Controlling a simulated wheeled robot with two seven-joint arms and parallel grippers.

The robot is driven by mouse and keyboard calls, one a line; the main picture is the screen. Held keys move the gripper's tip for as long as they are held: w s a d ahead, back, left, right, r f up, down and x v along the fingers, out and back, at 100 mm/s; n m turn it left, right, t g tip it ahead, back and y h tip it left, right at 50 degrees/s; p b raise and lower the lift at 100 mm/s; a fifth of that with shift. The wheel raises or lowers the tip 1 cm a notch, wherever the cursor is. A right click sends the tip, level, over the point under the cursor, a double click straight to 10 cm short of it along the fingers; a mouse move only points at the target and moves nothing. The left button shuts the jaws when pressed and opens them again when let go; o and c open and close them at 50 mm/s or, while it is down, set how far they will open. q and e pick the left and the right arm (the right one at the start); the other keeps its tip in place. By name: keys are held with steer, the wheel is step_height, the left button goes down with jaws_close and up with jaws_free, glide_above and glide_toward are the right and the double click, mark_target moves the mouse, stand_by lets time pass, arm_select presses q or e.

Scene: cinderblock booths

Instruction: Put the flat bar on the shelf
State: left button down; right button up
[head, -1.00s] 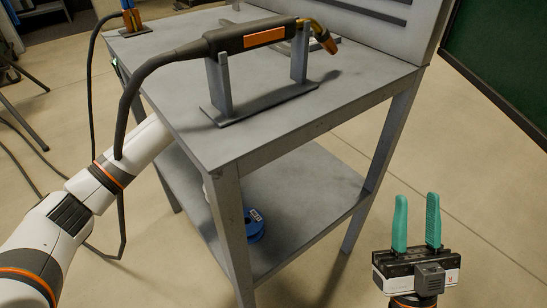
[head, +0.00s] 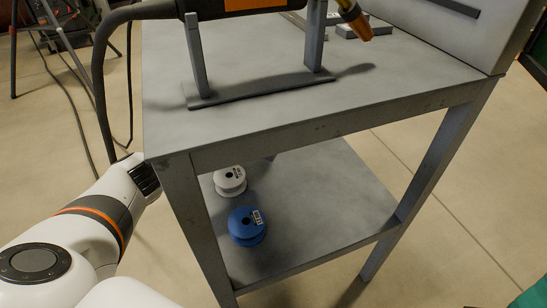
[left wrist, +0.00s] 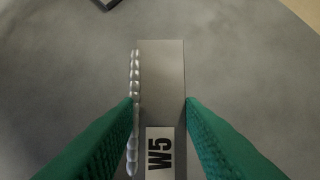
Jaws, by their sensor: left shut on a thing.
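The flat bar (left wrist: 162,70) is grey, with a black-on-white W5 label and a bumpy weld bead along its left side in the left wrist view. My left gripper (left wrist: 160,103) has its green fingers against both sides of the bar, shut on it. A grey surface lies beyond the bar; I cannot tell how far below. In the head view the left hand and bar are hidden; the arm goes behind the bench's left corner. The lower shelf (head: 335,190) is grey. Only a green piece of my right gripper (head: 531,293) shows at the bottom right corner.
On the lower shelf, a white spool (head: 230,180) and a blue spool (head: 246,227) stand at the left. The shelf's middle and right are clear. A welding torch (head: 258,6) rests on a stand (head: 262,94) on the bench top (head: 400,75). Its cable hangs at the left.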

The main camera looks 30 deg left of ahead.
mark_target(271, 149)
arm_select(q)
steer(key=shift+f, duration=0.45)
step_height(271, 149, down, 4)
steer(key=shift+r+b, duration=0.1)
steer(key=shift+b, duration=1.1)
steer(key=c, duration=1)
jaws_free()
steer(key=shift+o, duration=0.2)
